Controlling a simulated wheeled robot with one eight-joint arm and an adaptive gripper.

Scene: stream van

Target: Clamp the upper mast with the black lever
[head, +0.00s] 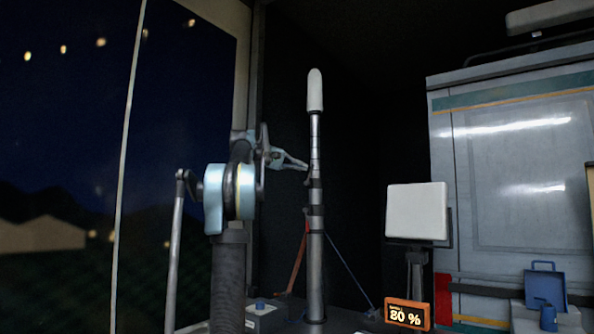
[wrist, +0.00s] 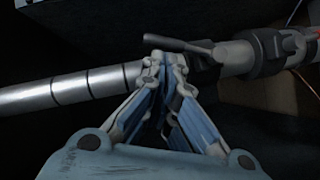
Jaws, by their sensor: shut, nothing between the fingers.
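The mast (head: 315,255) stands upright in the head view, with a slim ringed upper tube (head: 315,140) and a white rounded tip (head: 315,90). A dark clamp part (head: 314,182) sits partway up it. In the wrist view the upper tube (wrist: 70,87) runs across the picture, and a black lever (wrist: 175,43) lies slanted close to it, beside a dark collar (wrist: 268,52). My gripper (head: 304,166) is shut and empty at the mast. Its fingertips (wrist: 164,60) are right by the lever and partly cover the clamp; I cannot tell whether they touch it.
A blue case (head: 545,287) is at the lower right by a grey cabinet (head: 530,170). Thin tripod legs or straps (head: 345,265) spread beside the mast.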

